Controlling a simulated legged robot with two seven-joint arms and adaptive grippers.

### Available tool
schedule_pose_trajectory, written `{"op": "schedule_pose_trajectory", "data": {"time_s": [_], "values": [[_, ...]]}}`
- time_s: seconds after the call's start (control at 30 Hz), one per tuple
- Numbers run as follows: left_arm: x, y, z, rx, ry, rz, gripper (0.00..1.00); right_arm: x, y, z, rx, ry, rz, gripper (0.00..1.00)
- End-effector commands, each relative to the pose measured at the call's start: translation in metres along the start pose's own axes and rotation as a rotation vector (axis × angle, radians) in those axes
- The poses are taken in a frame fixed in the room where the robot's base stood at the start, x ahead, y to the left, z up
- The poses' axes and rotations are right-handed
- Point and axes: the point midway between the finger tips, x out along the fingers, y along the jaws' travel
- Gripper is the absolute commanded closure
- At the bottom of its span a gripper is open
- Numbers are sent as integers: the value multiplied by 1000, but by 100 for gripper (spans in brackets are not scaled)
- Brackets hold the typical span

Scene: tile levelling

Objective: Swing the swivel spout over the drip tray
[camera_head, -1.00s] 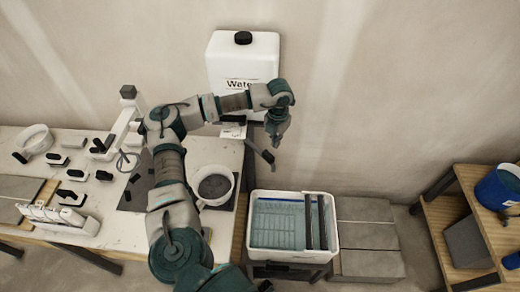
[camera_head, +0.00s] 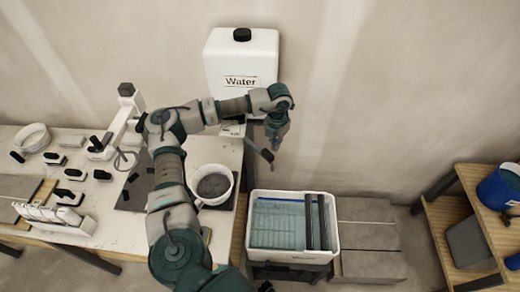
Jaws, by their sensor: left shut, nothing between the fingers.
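A white water container (camera_head: 241,68) marked "Water" stands against the wall at the back. Below it, a thin dark spout (camera_head: 260,150) slants down and to the right, its tip near the left edge of the white tub below. My left gripper (camera_head: 276,142) points down just right of the spout, shut and empty. Whether it touches the spout cannot be told. My right gripper is not in view.
The worktable (camera_head: 118,232) at left carries a mixing bucket (camera_head: 226,196), a tall white stand and several small black-and-white tools. Grey slabs (camera_head: 368,238) lie right of the tub. A wooden shelf (camera_head: 440,190) with a blue bucket (camera_head: 500,190) stands far right.

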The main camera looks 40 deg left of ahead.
Motion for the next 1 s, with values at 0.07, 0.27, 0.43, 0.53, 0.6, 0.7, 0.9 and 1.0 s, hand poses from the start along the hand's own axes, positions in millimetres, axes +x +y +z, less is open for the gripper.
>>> {"op": "schedule_pose_trajectory", "data": {"time_s": [0.07, 0.27, 0.43, 0.53, 0.6, 0.7, 0.9, 1.0], "values": [[6, 0, 0, 0, 0, -1, 100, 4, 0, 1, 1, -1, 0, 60], [8, 0, 0, 0, -1, -1, 100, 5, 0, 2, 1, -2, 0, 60], [7, 0, 0, 0, -1, -1, 100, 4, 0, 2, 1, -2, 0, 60], [8, 1, -5, 1, 0, -1, 100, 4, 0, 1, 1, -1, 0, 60], [8, 3, -11, -1, 1, -1, 100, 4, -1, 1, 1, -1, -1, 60], [7, 4, -20, 0, 0, -1, 100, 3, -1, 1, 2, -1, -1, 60], [8, 8, -36, 0, 0, -1, 100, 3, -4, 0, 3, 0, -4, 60], [8, 9, -41, -1, 0, -1, 100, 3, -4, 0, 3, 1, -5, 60]]}}
